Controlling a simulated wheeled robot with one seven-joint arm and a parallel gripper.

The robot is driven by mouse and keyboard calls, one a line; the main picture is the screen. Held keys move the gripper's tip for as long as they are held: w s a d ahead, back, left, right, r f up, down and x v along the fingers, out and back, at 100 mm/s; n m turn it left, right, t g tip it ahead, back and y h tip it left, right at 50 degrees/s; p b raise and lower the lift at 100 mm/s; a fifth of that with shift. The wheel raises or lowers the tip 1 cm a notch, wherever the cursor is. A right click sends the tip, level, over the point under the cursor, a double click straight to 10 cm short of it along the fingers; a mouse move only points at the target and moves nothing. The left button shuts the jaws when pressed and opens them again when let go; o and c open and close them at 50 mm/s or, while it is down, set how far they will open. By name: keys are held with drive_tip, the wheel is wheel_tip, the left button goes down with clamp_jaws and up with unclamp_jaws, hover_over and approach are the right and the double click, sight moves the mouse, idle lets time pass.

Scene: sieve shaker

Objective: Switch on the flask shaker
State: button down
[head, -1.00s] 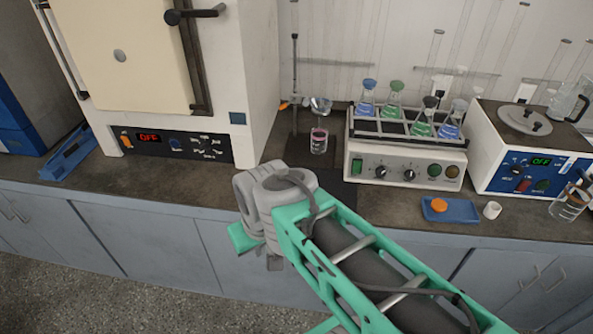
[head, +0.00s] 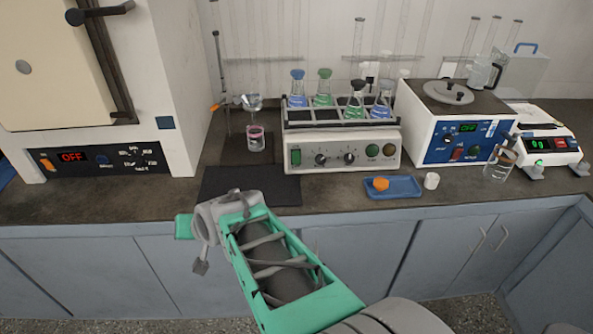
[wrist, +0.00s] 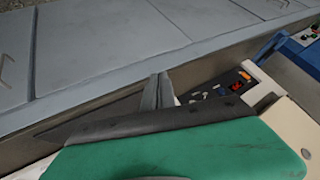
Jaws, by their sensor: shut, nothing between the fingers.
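The flask shaker (head: 340,155) is a cream box on the bench in the head view, with stoppered blue and green flasks in a rack on top. The panel faces me and is unobstructed. My gripper (head: 201,267) is shut and empty, in front of the bench edge, lower and left of the shaker and apart from it. Its closed fingers show in the wrist view (wrist: 157,92), which does not clearly show the shaker.
A large oven (head: 90,159) reading OFF stands left. A stand with a funnel and beaker (head: 256,139) is left of the shaker. A blue tray (head: 393,188), white cup (head: 431,181), blue-fronted bath (head: 460,142) and balance (head: 550,150) are right. A dark mat (head: 250,188) lies in front.

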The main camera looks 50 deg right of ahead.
sight(296, 153)
drive_tip(key=d+f+m+t+h+b, duration=0.2)
drive_tip(key=d+f+m, duration=0.25)
drive_tip(key=d, duration=0.35)
drive_tip(key=s+d+r+m+h+b, duration=0.1)
drive_tip(key=s+d+m+h+b, duration=0.1)
drive_tip(key=s+d+m+h, duration=0.3)
drive_tip(key=s+d+r+m+t+h+b, duration=0.1)
drive_tip(key=s+d+r+m+h+b, duration=0.1)
drive_tip(key=s+d+m+h, duration=0.4)
drive_tip(key=d+m, duration=0.4)
drive_tip(key=d, duration=0.3)
drive_tip(key=shift+s+d+t, duration=0.2)
drive_tip(key=shift+d+t, duration=0.1)
drive_tip(key=shift+d, duration=0.05)
drive_tip(key=x, duration=1.3)
drive_tip(key=shift+w+d+f, duration=0.15)
drive_tip(key=shift+w, duration=0.15)
drive_tip(key=shift+w+d, duration=0.15)
drive_tip(key=shift+d, duration=0.1)
drive_tip(key=shift+p, duration=0.35)
